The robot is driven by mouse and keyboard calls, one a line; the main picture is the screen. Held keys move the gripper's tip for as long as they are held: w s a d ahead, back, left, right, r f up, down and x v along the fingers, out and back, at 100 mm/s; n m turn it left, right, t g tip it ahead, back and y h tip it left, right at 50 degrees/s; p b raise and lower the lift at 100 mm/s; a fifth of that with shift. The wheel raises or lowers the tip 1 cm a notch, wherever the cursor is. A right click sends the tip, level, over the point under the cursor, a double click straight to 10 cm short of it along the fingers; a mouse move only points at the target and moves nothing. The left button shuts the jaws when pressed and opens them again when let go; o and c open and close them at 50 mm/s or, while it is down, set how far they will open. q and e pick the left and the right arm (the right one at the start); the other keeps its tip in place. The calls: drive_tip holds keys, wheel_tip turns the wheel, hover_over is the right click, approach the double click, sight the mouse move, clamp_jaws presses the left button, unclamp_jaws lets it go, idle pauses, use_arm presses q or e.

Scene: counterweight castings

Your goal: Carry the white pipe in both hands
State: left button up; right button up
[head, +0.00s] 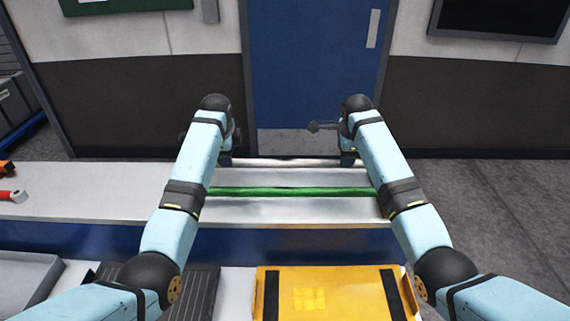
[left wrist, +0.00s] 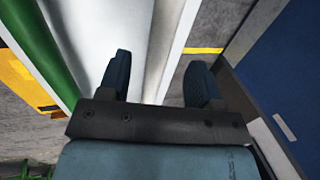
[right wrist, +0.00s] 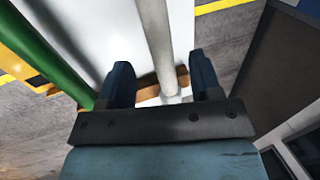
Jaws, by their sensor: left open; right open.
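The white pipe (head: 285,162) lies crosswise along the far side of the light table (head: 290,211), partly hidden by my forearms. My left gripper (head: 225,158) is at its left part and my right gripper (head: 348,158) at its right part. In the left wrist view the open fingers (left wrist: 160,72) stand on either side of the white pipe (left wrist: 163,45), with gaps. In the right wrist view the open fingers (right wrist: 162,75) also straddle the white pipe (right wrist: 155,35), near its end, without visibly gripping it.
A green pipe (head: 290,191) lies parallel, nearer me. A yellow case (head: 330,290) with black straps and a grey tray (head: 25,280) are in front. A red object (head: 12,196) lies at far left. A blue door (head: 310,70) stands behind.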

use_arm(q)
drive_tip(key=shift+x, duration=2.3)
use_arm(e)
drive_tip(key=shift+x, duration=2.35)
use_arm(q)
clamp_jaws()
use_arm(e)
clamp_jaws()
drive_tip(key=shift+r, duration=0.1)
